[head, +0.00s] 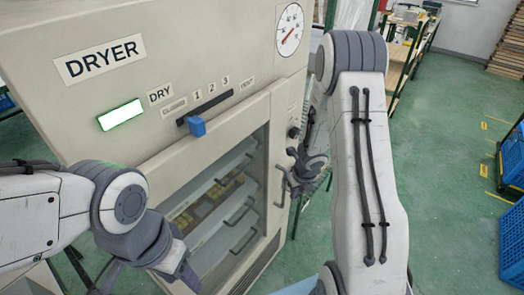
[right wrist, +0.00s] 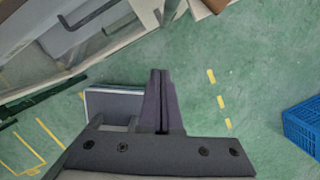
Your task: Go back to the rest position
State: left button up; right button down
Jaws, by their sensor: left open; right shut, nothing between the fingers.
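My left gripper (head: 150,281) is at the lower left of the head view, in front of the dryer's lower left part. It is open, and its tips are near the bottom edge. My right gripper (head: 304,170) is beside the right edge of the dryer's front, close to a handle (head: 282,186). In the right wrist view its two fingers (right wrist: 161,76) are shut together with nothing between them, above the green floor. I cannot tell from the head view whether it touches the handle.
The dryer (head: 200,55) has a lit panel (head: 121,114), a blue slider knob (head: 196,126) near the slot's left end, and a gauge (head: 289,30). Its glass front shows drawers with handles. Blue crates (head: 512,245) stand at right. Green floor (head: 450,130) between is clear.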

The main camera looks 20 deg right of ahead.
jog(key=s+a+r+m+t+h+b, duration=0.25)
jog(key=a+r+m+b, duration=0.35)
jog(key=a+r+m, duration=0.55)
jog(key=s+a+m+g+y+b, duration=0.1)
jog(key=s+a+m+g+b, duration=0.1)
jog(key=s+a+m, duration=0.5)
jog(key=s+a+m+g+y+b, duration=0.2)
jog(key=s+a+m, duration=0.4)
jog(key=s+m, duration=0.4)
jog(key=s+g, duration=0.1)
jog(key=s, duration=0.4)
jog(key=shift+a+r, duration=0.25)
jog(key=shift+a, duration=0.15)
jog(key=shift+y, duration=0.25)
